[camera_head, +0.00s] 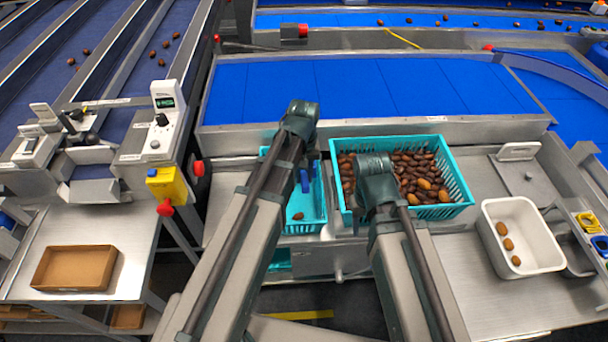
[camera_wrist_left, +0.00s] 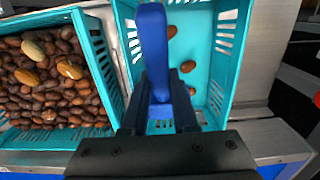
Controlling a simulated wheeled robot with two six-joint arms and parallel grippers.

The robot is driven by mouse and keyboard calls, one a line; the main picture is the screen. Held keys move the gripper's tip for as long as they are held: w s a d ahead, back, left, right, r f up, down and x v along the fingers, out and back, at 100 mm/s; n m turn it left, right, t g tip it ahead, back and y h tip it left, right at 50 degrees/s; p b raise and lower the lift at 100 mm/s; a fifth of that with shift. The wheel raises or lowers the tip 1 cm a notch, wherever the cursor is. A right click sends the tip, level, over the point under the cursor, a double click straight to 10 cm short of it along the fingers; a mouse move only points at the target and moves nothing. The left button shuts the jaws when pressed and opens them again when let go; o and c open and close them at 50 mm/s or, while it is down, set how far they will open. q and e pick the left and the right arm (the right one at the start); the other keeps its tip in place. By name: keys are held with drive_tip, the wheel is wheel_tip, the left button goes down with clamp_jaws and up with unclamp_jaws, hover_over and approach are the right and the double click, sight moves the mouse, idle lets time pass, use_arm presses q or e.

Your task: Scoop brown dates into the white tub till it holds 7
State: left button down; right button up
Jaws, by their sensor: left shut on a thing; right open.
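The white tub (camera_head: 546,258) stands at the right of the head view with three brown dates in it. A teal crate (camera_head: 458,184) holds many brown dates and a few lighter ones; it also shows in the left wrist view (camera_wrist_left: 98,60). A smaller teal basket (camera_head: 304,226) stands beside it, with three dates visible on its floor in the left wrist view (camera_wrist_left: 222,75). My left gripper (camera_wrist_left: 160,112) is shut on a blue scoop (camera_wrist_left: 153,50), held over the smaller basket. My right gripper (camera_head: 374,190) is open over the crate's left part, its fingertips mostly hidden by its wrist.
A brown tray (camera_head: 75,268) lies on the left bench. Blue conveyors (camera_head: 360,88) run behind. The steel bench (camera_head: 470,290) before the tub is clear.

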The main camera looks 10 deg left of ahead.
use_arm(q)
drive_tip(key=shift+r+p, duration=3.7)
drive_tip(key=shift+r, duration=0.2)
